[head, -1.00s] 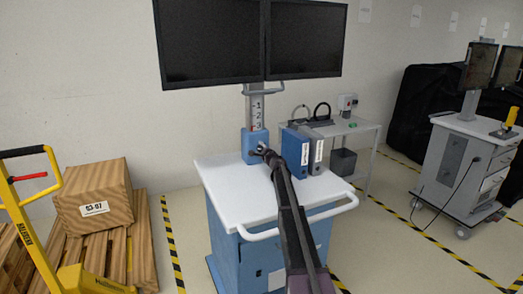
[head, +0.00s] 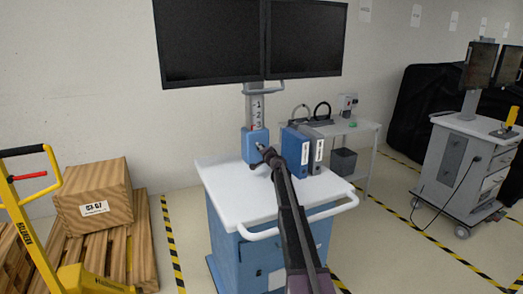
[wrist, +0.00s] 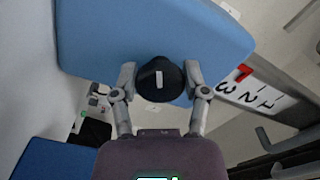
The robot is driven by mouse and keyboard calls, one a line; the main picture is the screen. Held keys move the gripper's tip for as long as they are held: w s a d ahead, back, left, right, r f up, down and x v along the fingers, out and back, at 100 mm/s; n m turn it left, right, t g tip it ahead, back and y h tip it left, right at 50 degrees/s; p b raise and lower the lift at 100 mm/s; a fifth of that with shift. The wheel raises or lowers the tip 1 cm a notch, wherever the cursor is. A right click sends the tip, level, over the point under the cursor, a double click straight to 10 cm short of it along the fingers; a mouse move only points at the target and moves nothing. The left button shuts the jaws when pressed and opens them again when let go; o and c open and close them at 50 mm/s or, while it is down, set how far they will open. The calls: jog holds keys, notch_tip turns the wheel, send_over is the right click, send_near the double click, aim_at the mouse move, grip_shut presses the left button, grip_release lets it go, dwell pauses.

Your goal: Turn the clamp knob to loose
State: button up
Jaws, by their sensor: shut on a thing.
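The clamp knob (wrist: 152,92) is round and black with a white line on its face, in the middle of the wrist view. The line runs up and down in that picture. The knob sits on the blue clamp block (wrist: 110,35), which also shows on the column under the screens in the head view (head: 250,146). My gripper (wrist: 160,82) has one finger on each side of the knob and is shut on it. In the head view my gripper (head: 262,149) is small at the block's front, and the knob is hidden or too small to make out.
The column scale (head: 257,108) carries numbers and a red mark near the 3. Two dark screens (head: 210,42) hang above. Blue and grey binders (head: 296,150) stand right of my arm on the white cart top (head: 225,185). A yellow pallet truck (head: 28,225) stands at left.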

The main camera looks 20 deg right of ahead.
jog(key=shift+w, duration=0.15)
dwell(0.3)
jog(key=o, duration=1.2)
jog(key=shift+c, duration=0.2)
jog(key=shift+s, duration=0.2)
jog(key=s, duration=1.1)
jog(key=shift+s+d, duration=0.2)
jog(key=shift+s, duration=0.2)
